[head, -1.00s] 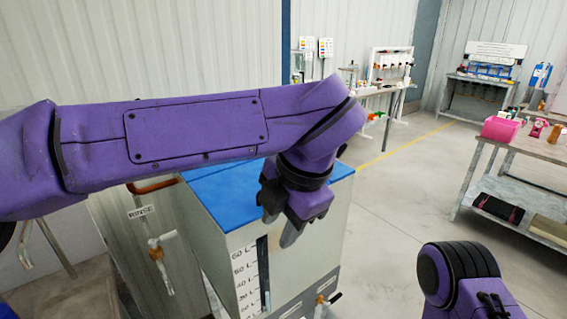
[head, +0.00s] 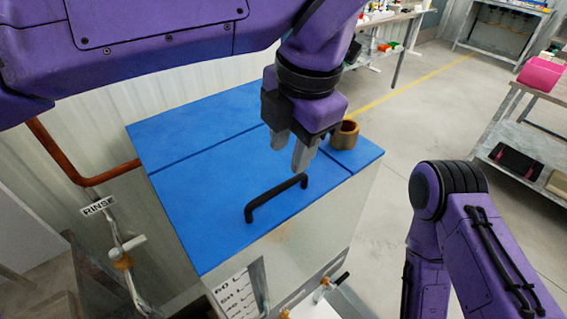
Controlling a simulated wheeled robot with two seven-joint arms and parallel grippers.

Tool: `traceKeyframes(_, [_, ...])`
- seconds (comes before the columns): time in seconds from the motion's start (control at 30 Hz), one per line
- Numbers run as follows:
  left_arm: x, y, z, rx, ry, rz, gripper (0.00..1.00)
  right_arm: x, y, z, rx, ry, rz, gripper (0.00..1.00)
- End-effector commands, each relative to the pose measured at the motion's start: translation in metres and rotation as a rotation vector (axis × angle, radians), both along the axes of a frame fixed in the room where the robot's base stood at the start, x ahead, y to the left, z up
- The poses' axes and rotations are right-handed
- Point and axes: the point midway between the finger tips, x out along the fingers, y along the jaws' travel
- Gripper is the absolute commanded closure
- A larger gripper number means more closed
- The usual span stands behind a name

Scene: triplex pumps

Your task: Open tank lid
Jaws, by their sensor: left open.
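The tank (head: 310,240) stands at the centre of the head view, pale-sided with a flat blue top. The blue lid (head: 215,190) lies flat and closed, with a seam behind it and another at its right end. A black bar handle (head: 276,198) stands up near its front edge. My left gripper (head: 290,155) points down over the lid, just behind and above the handle. Its two fingers are apart and empty, and it does not appear to touch the handle. My right arm (head: 455,230) shows at the lower right; its gripper is out of the picture.
A brown cup-like fitting (head: 345,134) sits on the tank's top right, close to my left gripper. A RINSE pipe with a valve (head: 122,260) stands left of the tank. A bench with a pink bin (head: 541,75) is at the right. Open floor lies between.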

Motion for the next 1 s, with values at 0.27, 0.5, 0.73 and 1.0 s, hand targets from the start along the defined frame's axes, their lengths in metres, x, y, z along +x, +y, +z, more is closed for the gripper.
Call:
traceKeyframes(0.27, [0.016, 0.007, -0.061, 0.001, 0.009, 0.000, 0.60, -0.001, 0.000, 0.000, 0.000, 0.001, 0.000, 0.57])
traceKeyframes(0.5, [0.019, 0.010, -0.078, -0.001, 0.007, 0.004, 0.60, 0.000, 0.000, 0.000, 0.000, 0.000, 0.000, 0.57])
traceKeyframes(0.73, [0.019, 0.010, -0.078, 0.000, 0.006, 0.004, 0.76, 0.000, 0.000, 0.000, 0.001, 0.001, 0.000, 0.57])
traceKeyframes(1.0, [0.019, 0.010, -0.078, -0.001, 0.007, 0.003, 1.00, 0.000, 0.000, 0.000, 0.001, 0.001, 0.000, 0.57])
